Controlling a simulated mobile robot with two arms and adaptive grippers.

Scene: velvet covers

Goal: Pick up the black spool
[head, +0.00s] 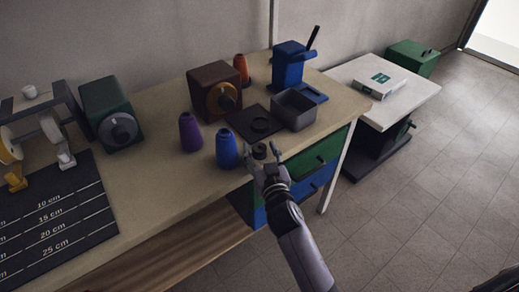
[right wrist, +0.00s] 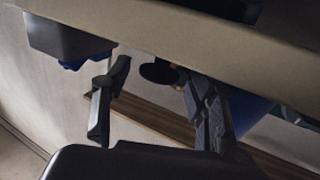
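A small dark spool (head: 259,151) shows at the table's front edge, just right of the blue cone. My right gripper (head: 265,157) reaches it from the front, one finger on each side. In the right wrist view, the spool appears as a dark disc (right wrist: 157,73) between the spread fingers of the right gripper (right wrist: 160,85). A clear gap separates it from the left-hand finger; I cannot tell whether it touches the other. What supports the spool is hidden. My left gripper is not in view.
A blue cone (head: 227,149) and a purple cone (head: 190,132) stand close by on the table (head: 163,178). Behind the gripper are a black square plate (head: 240,122) with a ring and a grey bin (head: 294,111). Drawers (head: 318,158) sit below the right end.

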